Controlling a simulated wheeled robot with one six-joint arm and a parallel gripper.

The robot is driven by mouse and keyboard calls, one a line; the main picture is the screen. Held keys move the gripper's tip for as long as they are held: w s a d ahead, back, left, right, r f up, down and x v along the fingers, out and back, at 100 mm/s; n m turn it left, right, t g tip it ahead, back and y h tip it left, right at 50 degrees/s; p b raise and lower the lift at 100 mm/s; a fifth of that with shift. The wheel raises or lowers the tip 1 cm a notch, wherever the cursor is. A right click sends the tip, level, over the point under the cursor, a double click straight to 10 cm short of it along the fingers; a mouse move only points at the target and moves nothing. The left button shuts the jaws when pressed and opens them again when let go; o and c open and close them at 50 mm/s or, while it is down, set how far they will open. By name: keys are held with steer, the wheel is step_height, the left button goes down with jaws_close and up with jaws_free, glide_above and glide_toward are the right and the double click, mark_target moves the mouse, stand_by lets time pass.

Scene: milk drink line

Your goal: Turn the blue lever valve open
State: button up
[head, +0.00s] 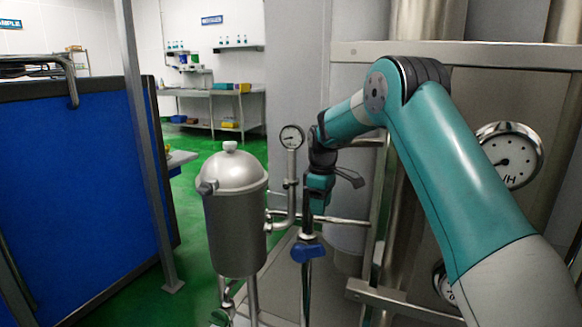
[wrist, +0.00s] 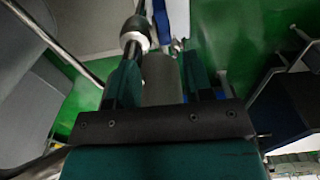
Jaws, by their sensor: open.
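The blue lever valve (head: 308,252) sits on a thin pipe in the lower middle of the head view. A narrow blue strip (wrist: 162,22), apparently its lever, shows at the top of the wrist view, beyond the fingers. My gripper (head: 306,232) points downward just above the valve in the head view. In the wrist view my gripper (wrist: 163,75) is open, its two dark green fingers apart with nothing held. A metal pipe fitting (wrist: 135,32) shows beyond the left finger. Whether a finger touches the lever cannot be told.
A steel vessel (head: 236,215) with a domed lid stands left of the valve. A pressure gauge (head: 291,138) on a pipe rises behind it. Horizontal pipes (head: 340,221) run close to my gripper. A large gauge (head: 510,155) is at right. Green floor (head: 195,255) lies open at left.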

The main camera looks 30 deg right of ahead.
steer(key=s+a+r+p, duration=0.3)
steer(key=s+a+r, duration=0.2)
steer(key=a+r, duration=0.2)
steer(key=s+a+r+y+p, duration=0.1)
steer(key=s+a+r+p, duration=0.3)
steer(key=a+r, duration=0.3)
steer(key=shift+s+a+r+t, duration=0.2)
steer(key=shift+s+r+t, duration=0.2)
steer(key=shift+s+r, duration=0.35)
